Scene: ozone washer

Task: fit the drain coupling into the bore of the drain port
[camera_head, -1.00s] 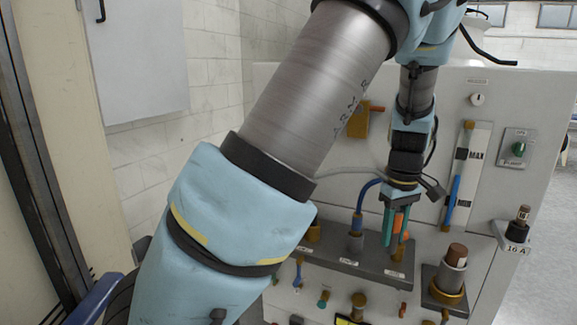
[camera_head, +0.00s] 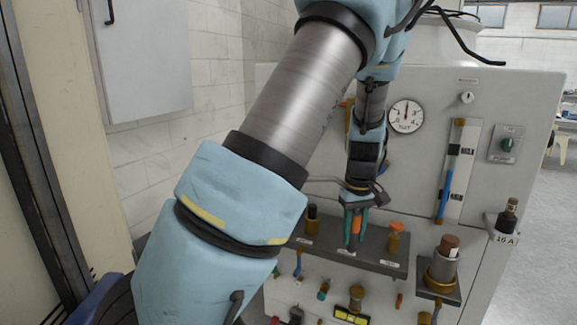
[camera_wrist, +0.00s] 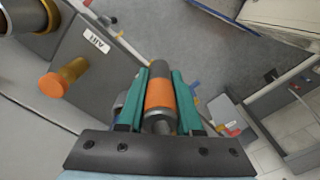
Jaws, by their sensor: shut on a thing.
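My gripper (camera_head: 355,232) has two green fingers shut on a grey cylinder with an orange band, which I take to be the drain coupling (camera_wrist: 159,95). In the head view its orange band (camera_head: 357,225) shows between the fingers, above the grey ledge. In the wrist view it lies lengthwise between the fingers (camera_wrist: 160,85). Which fitting is the drain port I cannot tell, as the labels are too small to read. The part of the ledge behind the fingers is hidden, and I cannot tell whether the coupling touches anything.
The grey ledge (camera_head: 372,262) carries a brass fitting with an orange top (camera_head: 395,240) close right of my gripper, and a dark-topped one (camera_head: 311,218) to the left. A brown-topped grey cylinder (camera_head: 447,255) stands in a brass ring farther right. Several small fittings sit below.

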